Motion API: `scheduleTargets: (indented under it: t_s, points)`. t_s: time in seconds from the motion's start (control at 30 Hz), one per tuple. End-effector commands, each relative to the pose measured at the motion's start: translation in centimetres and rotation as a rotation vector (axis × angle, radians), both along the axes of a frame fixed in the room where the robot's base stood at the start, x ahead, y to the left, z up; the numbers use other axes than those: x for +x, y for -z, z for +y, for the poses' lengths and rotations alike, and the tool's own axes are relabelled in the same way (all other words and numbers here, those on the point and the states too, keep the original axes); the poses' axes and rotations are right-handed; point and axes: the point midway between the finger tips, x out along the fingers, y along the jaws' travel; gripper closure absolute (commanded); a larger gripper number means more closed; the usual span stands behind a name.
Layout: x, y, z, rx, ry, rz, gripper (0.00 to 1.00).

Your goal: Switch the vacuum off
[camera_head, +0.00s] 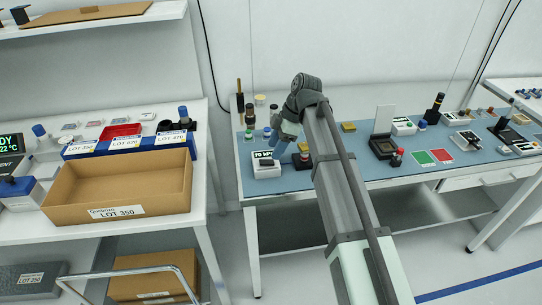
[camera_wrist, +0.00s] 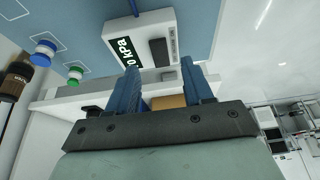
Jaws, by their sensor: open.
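The vacuum unit is a small white box (camera_head: 266,168) with a dark display on the left part of the bench; the display reads about 70 kPa. In the wrist view the white box (camera_wrist: 150,22) is at the top, its lit display (camera_wrist: 124,45) partly cut by the left finger. A dark rectangular part (camera_wrist: 159,52) sits beside the display; I cannot tell if it is the switch. My gripper (camera_head: 279,143) is just above and beside the box. In the wrist view its two blue fingers (camera_wrist: 163,75) are apart near the box, with nothing clearly held between them.
A blue knob (camera_wrist: 45,48) and a green knob (camera_wrist: 75,73) are left of the box in the wrist view. A cardboard bin (camera_head: 120,190) is on the left table. A red pad (camera_head: 441,155) lies farther right.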

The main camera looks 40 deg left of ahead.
Motion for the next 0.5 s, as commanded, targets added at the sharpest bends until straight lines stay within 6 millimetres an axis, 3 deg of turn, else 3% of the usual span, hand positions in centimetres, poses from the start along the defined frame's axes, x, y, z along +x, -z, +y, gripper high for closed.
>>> scheduleTargets:
  t_s: [0.2, 0.5]
  points:
    - [-0.9, 2.8, 0.8, -0.001, -0.001, 0.001, 0.49]
    - [-1.2, 4.1, 1.2, 0.000, 0.001, 0.000, 0.49]
